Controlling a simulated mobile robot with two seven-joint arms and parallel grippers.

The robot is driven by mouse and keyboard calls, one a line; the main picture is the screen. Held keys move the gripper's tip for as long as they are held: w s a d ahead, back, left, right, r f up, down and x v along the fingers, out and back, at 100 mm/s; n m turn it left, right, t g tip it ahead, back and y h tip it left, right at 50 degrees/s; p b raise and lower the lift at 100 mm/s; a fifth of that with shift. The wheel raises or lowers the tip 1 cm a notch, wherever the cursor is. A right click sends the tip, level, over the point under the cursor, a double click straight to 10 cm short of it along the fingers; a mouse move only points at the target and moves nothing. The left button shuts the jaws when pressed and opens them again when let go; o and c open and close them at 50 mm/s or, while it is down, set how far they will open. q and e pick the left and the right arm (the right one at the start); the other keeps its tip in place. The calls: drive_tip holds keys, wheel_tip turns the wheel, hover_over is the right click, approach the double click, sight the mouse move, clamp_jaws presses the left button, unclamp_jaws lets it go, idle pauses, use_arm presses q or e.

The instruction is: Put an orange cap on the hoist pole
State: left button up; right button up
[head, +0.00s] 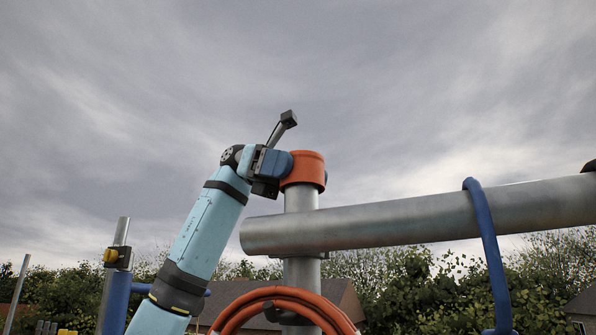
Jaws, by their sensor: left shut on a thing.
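The orange cap (307,168) is at the top of the grey metal hoist pole (301,198), upright and in line with it. The pole's top end is hidden by the cap, so I cannot tell how far down the cap sits. My left gripper (283,166) is shut on the cap from its left side. Its fingertips are mostly hidden against the cap. My right gripper is not in view.
A thick grey horizontal tube (400,219) crosses the pole just below the cap and runs right. A blue hook-shaped bar (488,250) hangs over it. A coiled orange hose (285,303) is lower on the pole. Open sky lies above.

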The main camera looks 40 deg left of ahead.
use_arm(q)
drive_tip(key=shift+a+p, duration=0.15)
drive_tip(key=shift+p, duration=0.2)
drive_tip(key=shift+f+b, duration=0.45)
drive_tip(key=shift+f, duration=0.2)
idle(0.4)
drive_tip(key=o, duration=0.6)
drive_tip(key=shift+o, duration=0.2)
drive_tip(key=shift+r, duration=0.1)
drive_tip(key=shift+w+a+r+p, duration=0.1)
drive_tip(key=shift+a+r+p, duration=0.3)
drive_tip(key=shift+a+p, duration=0.3)
drive_tip(key=p+v, duration=0.6)
drive_tip(key=v, duration=0.3)
drive_tip(key=shift+a+p, duration=0.2)
drive_tip(key=shift+p, duration=0.15)
